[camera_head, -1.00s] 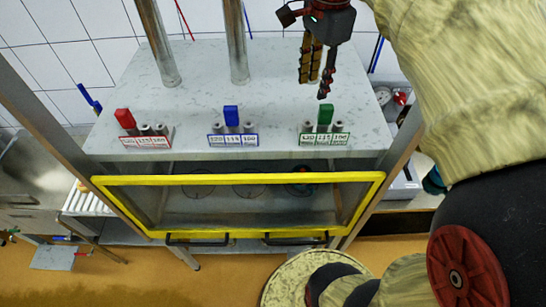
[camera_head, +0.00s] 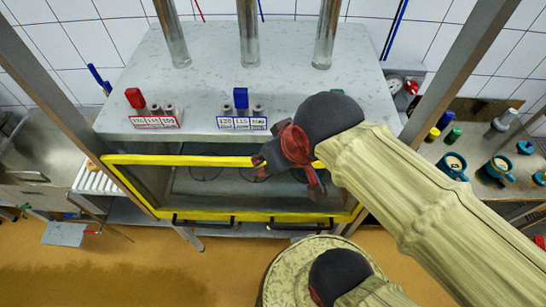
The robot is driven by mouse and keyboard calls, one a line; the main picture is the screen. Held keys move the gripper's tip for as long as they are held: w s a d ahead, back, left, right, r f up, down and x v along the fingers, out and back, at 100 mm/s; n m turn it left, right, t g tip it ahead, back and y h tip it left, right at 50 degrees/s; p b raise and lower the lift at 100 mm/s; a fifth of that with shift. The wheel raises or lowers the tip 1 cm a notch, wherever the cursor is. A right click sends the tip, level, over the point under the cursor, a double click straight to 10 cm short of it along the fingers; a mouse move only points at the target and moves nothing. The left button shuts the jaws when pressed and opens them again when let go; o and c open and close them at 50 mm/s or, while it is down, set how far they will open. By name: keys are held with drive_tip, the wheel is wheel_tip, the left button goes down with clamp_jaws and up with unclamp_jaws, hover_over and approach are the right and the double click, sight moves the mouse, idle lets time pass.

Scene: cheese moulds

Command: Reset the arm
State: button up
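My arm (camera_head: 420,200) comes in from the lower right and bends at a dark, round joint in front of the grey bench. My gripper end (camera_head: 310,180) is a small dark and red shape over the yellow frame. Its fingers are too small and too covered to tell open from shut. I see nothing clearly held in it. The red-marked block (camera_head: 155,115) and the blue-marked block (camera_head: 241,115), each with numbered labels, stand on the bench left of the arm.
The grey bench (camera_head: 220,60) carries upright metal columns (camera_head: 248,35) at the back. The yellow-framed opening (camera_head: 150,216) with black handles lies below it. Teal cups (camera_head: 452,165) and bottles stand on a side table at right. A grey post rises close to the arm.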

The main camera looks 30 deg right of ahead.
drive_tip(key=shift+f, duration=0.1)
idle(0.3)
wheel_tip(320, 180, down, 21)
drive_tip(key=b, duration=2.1)
drive_tip(key=shift+f+b, duration=0.2)
drive_tip(key=shift+b, duration=0.1)
